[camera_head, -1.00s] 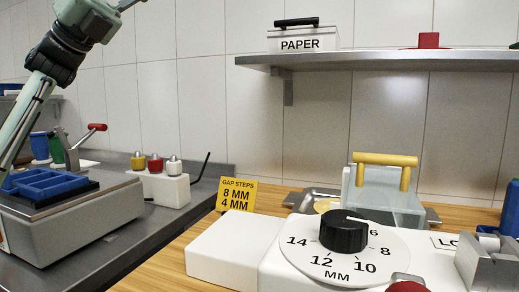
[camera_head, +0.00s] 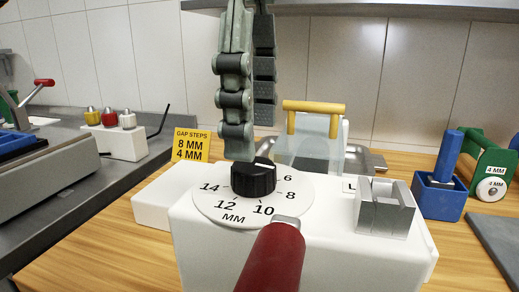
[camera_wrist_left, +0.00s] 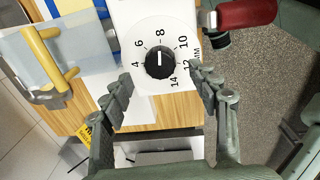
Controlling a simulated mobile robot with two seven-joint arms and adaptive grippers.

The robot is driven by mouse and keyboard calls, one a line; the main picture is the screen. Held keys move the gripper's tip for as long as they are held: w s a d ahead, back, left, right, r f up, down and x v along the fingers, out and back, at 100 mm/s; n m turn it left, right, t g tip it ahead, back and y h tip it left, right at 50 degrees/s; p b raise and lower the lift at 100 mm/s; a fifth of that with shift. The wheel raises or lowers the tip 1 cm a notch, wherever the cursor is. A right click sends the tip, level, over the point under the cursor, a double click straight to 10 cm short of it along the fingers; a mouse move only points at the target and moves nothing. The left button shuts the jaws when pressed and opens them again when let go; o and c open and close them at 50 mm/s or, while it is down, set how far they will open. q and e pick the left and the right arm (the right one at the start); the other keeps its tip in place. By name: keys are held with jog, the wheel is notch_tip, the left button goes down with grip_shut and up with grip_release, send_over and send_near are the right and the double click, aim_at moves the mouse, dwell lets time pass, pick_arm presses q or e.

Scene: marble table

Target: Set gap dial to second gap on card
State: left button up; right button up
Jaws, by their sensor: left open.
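The black gap dial knob (camera_head: 253,178) stands on a white MM scale disc (camera_head: 208,205) on a white machine. In the left wrist view the knob (camera_wrist_left: 160,61) has a white mark that appears to line up with the 8. The yellow card (camera_head: 191,145) reads GAP STEPS, 8 MM, then 4 MM below. My left gripper (camera_head: 250,140) points down over the knob in the head view. In the left wrist view my left gripper (camera_wrist_left: 160,80) is open, its fingers on either side of the dial and apart from the knob. My right gripper is not in view.
A red handle (camera_head: 275,258) rises close in front of the dial. A metal block (camera_head: 384,208) sits to its right. A clear guard with a yellow bar (camera_head: 314,107) stands behind. A blue holder (camera_head: 440,190) and green tool (camera_head: 484,160) stand at right.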

aim_at(256, 165)
pick_arm(q)
jog(key=shift+w+d+f, duration=0.1)
jog(key=shift+f, duration=1.85)
jog(key=c, duration=1.2)
